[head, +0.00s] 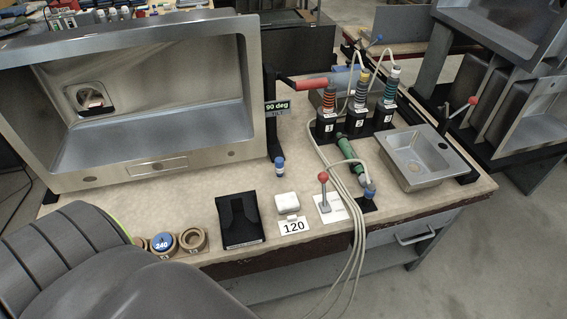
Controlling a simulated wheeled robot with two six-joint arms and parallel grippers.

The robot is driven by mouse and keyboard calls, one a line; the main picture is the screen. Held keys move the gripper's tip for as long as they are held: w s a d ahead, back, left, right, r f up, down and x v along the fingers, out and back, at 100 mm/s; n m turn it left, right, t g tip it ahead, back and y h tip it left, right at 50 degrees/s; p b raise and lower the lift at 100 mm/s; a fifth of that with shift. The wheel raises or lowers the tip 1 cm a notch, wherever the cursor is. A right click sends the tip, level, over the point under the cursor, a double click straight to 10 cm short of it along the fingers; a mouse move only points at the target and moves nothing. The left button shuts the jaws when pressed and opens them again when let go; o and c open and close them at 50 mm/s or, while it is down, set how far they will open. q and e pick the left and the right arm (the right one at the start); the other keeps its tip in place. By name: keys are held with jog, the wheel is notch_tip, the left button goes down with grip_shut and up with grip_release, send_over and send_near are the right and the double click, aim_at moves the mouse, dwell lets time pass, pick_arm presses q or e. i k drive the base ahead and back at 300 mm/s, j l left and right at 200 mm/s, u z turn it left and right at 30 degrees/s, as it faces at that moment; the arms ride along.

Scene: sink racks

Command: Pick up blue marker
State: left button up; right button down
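A small upright piece with a blue top and a pale band (280,166) stands on the worktop, just right of the large tilted sink. It is the closest match to a blue marker, but it is too small to tell for sure. A blue disc marked 240 (162,243) sits on a round tan holder at the front left. Neither of my grippers shows in the head view.
The large tilted sink (160,166) fills the left of the worktop (310,248). A black holder (240,219), white block (287,202), red-knobbed lever (324,186), green-handled tool (346,147) and small sink (423,160) stand around. Hoses hang over the front edge.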

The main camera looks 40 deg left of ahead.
aim_at(279, 161)
jog(key=u, duration=1.55)
